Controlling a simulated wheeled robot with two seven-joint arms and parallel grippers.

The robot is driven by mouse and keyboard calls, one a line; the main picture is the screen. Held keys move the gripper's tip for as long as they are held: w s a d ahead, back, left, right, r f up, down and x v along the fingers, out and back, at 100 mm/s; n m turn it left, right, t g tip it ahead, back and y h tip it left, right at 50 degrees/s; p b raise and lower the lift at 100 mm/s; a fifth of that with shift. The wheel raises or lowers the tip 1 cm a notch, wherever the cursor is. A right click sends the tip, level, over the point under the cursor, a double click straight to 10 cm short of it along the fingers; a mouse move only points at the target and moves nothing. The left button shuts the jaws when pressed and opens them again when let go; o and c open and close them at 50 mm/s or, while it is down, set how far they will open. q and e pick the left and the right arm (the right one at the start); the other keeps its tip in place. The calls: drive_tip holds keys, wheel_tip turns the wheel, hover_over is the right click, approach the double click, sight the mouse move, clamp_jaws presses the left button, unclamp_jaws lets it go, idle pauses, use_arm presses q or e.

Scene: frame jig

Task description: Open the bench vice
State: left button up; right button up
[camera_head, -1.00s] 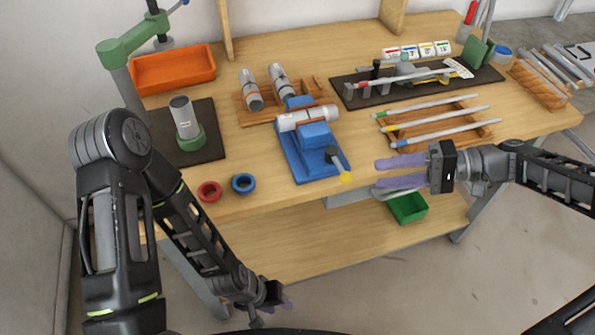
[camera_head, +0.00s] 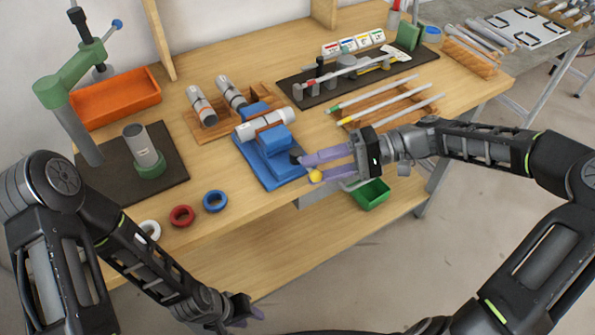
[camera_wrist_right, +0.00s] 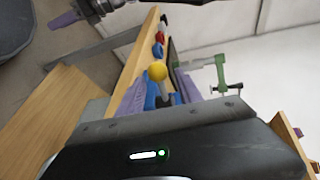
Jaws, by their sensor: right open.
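The blue bench vice (camera_head: 275,163) stands near the table's front edge with a white-grey tube (camera_head: 268,124) lying across its top, at the jaws. Its dark handle ends in a yellow knob (camera_head: 316,176), which also shows in the right wrist view (camera_wrist_right: 157,71). My right gripper (camera_head: 308,167) is open, its purple fingers reaching left around the handle. In the wrist view the knob and grey handle appear between the fingers; whether they touch is unclear. My left gripper (camera_head: 257,312) hangs low in front of the table, away from the vice; its opening is unclear.
Blue (camera_head: 215,201), red (camera_head: 182,216) and white (camera_head: 150,230) rings lie left of the vice. A wooden rack with tubes (camera_head: 208,125) stands behind it, and a rack of rods (camera_head: 375,110) to its right. A green bin (camera_head: 371,194) sits below the front edge.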

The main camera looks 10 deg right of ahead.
drive_tip(key=shift+x, duration=2.25)
drive_tip(key=shift+c, duration=0.3)
clamp_jaws()
